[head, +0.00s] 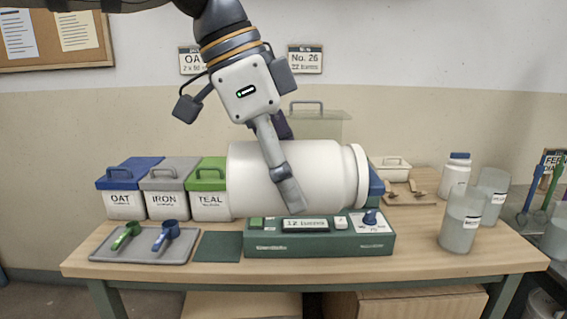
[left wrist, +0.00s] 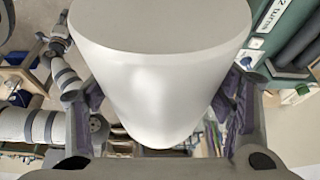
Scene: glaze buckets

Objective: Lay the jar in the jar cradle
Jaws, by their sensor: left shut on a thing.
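A large white jar (head: 325,160) lies on its side in the head view, with its rimmed end to the right. It also fills the middle of the left wrist view (left wrist: 160,60). My left gripper (head: 282,165) comes from above and is shut across the jar's body; one finger shows on the near side, the other is mostly hidden behind it. The green jar cradle (head: 270,243), with a "12 turns" display, is directly below the jar. The jar hides the cradle's upper part, so I cannot tell whether they touch. My right gripper is not in view.
Lidded bins marked OAT (head: 126,204), IRON (head: 173,204) and TEAL (head: 210,205) stand left of the jar. A grey tray (head: 104,252) with green and blue scoops lies in front of them. Clear containers (head: 461,222) and a white bottle (head: 455,178) stand at the right.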

